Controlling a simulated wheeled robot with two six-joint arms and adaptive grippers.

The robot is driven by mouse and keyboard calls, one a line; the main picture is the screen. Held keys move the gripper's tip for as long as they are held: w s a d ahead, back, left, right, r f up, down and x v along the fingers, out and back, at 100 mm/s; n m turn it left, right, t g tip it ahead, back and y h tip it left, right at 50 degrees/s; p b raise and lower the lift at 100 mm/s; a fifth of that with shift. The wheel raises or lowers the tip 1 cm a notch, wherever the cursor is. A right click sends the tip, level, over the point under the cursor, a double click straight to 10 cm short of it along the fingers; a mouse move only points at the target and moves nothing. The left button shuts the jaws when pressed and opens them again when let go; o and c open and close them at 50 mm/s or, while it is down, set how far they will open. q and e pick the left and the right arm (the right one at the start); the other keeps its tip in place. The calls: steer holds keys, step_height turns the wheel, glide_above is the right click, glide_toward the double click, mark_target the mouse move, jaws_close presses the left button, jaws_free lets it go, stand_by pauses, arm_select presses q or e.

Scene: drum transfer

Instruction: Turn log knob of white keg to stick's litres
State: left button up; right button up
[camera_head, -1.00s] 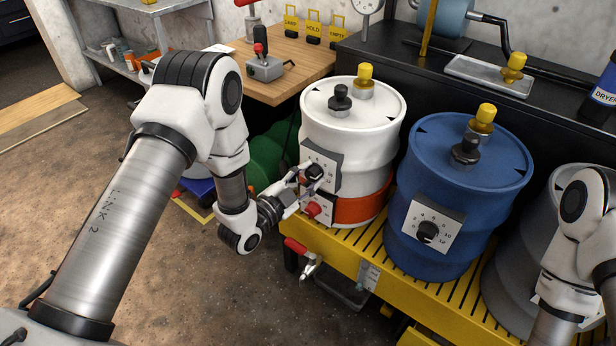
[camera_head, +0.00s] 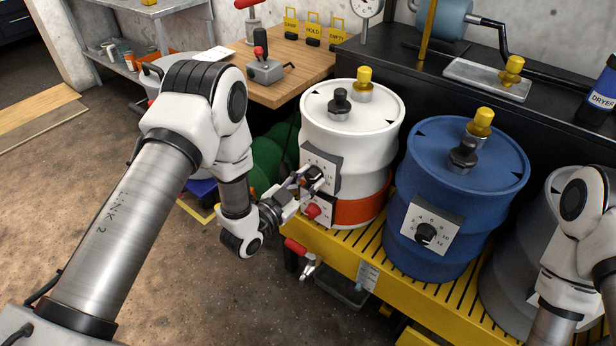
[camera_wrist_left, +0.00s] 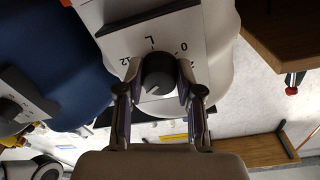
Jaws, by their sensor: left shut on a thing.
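The white keg (camera_head: 348,128) with an orange band stands at the left end of the yellow slatted platform. Its log knob (camera_wrist_left: 158,76) is black and sits on a white plate with dial marks; "L", "0" and "12" show in the left wrist view. My left gripper (camera_head: 314,176) is at the plate, its fingers on both sides of the knob and shut on it; the wrist view shows the gripper (camera_wrist_left: 160,92) too. My right arm shows at the right edge of the head view, but its gripper is out of frame. No measuring stick can be made out.
A blue keg (camera_head: 455,190) with its own dial stands right of the white keg, and a grey keg (camera_head: 505,285) beyond it. A red knob (camera_head: 313,211) sits just below the log knob. A red-handled tap (camera_head: 297,246) is on the platform's front edge (camera_head: 345,262).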

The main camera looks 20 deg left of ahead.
arm_select(q)
steer(key=shift+n+p, duration=0.45)
steer(key=shift+n, duration=1.35)
steer(key=o, duration=1.2)
steer(key=shift+c, duration=0.2)
steer(key=v, duration=1.2)
steer(key=shift+d, duration=0.15)
steer(key=shift+s+f, duration=0.1)
